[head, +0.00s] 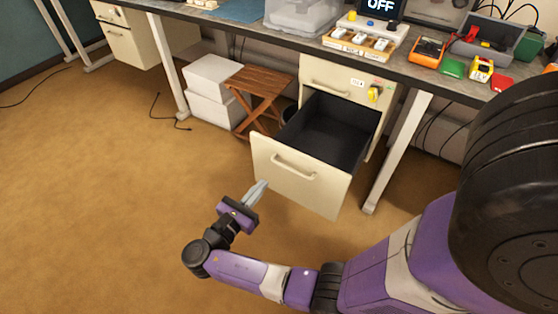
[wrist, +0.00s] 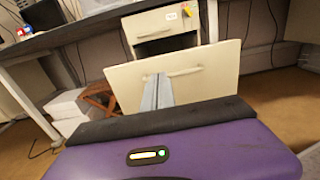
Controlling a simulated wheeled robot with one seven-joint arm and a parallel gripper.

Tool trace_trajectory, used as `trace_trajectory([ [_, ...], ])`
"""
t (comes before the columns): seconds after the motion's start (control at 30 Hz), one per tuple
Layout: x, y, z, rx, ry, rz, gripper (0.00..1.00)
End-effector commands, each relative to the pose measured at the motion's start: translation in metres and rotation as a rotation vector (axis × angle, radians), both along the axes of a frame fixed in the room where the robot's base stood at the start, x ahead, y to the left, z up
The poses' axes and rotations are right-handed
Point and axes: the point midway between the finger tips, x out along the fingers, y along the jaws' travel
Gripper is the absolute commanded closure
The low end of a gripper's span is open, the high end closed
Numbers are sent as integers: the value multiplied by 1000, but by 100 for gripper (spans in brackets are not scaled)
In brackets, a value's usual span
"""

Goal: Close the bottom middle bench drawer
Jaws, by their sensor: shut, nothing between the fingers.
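The bottom middle bench drawer (head: 298,182) is pulled far out from its cream cabinet under the bench. Its dark inside looks empty in the head view. Its front panel also shows in the wrist view (wrist: 212,75), with a bar handle (head: 293,168) across it. A shut drawer (head: 330,78) is above it in the same cabinet. My gripper (head: 262,186) is shut and empty, just in front of the drawer's lower left front. In the wrist view, the fingers (wrist: 157,93) overlap the panel near the left end of the handle. I cannot tell whether they touch it.
A wooden folding stool (head: 262,88) and white boxes (head: 214,85) stand left of the drawer. A white bench leg (head: 398,150) is close on its right. The workbench (head: 235,30) carries bins and tools above. The brown floor in front and left is clear.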

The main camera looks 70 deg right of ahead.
Motion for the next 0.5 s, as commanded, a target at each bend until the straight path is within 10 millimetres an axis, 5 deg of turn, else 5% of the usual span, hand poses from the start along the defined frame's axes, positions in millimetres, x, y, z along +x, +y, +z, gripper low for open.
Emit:
trace_trajectory([
  [0.5, -22, -89, -1, 2, -4, -2, 100],
])
